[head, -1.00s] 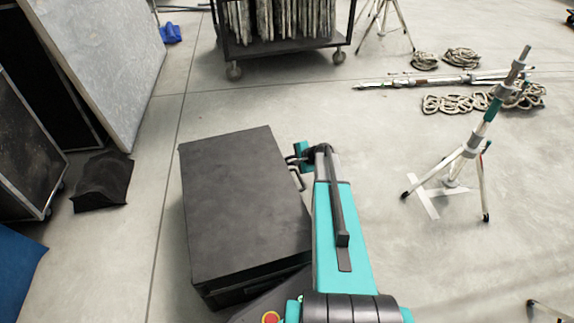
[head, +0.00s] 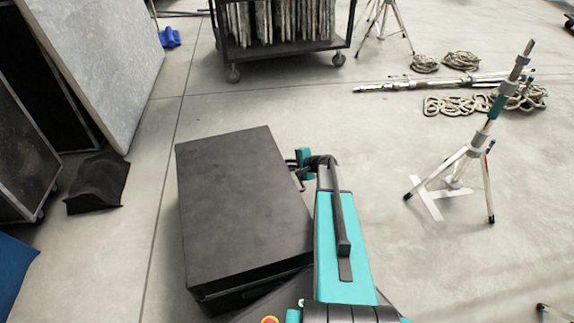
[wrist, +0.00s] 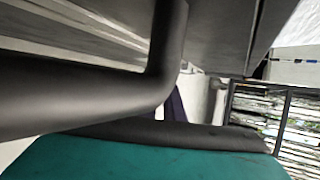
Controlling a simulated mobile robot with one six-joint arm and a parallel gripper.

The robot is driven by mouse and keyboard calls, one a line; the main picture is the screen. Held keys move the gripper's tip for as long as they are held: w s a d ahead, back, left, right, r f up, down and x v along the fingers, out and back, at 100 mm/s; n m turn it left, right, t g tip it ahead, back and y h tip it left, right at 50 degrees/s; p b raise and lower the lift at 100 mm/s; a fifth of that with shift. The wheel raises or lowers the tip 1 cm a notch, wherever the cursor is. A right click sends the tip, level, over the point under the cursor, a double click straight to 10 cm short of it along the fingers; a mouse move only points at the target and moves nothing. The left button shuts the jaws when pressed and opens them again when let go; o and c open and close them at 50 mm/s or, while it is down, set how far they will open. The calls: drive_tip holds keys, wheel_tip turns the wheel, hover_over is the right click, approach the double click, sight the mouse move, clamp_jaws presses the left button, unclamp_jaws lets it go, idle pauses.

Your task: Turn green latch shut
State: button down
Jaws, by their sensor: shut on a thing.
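A black case (head: 240,205) stands on the floor in the head view, lid closed. My gripper (head: 301,172) is at the case's right side, close to a thin handle there. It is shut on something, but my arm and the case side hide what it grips. I cannot make out the green latch in either view. In the wrist view a grey case side (wrist: 215,35) fills the top, very close, and a dark bent bar (wrist: 100,90) crosses in front. I cannot tell whether this bar is the handle or part of me.
A wheeled cart (head: 283,60) stands at the back. A tripod stand (head: 460,165) is on the right, with coiled ropes (head: 455,105) and poles behind it. A dark sandbag (head: 97,183) lies at left. Floor between case and tripod is clear.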

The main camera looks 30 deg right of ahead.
drive_tip(key=shift+a, duration=0.2)
drive_tip(key=c, duration=1.9)
unclamp_jaws()
drive_tip(key=shift+d, duration=0.1)
drive_tip(key=shift+o, duration=0.2)
drive_tip(key=p+v, duration=0.5)
drive_tip(key=v, duration=0.8)
drive_tip(key=shift+s+r, duration=0.2)
drive_tip(key=shift+s, duration=0.1)
drive_tip(key=shift+d, duration=0.15)
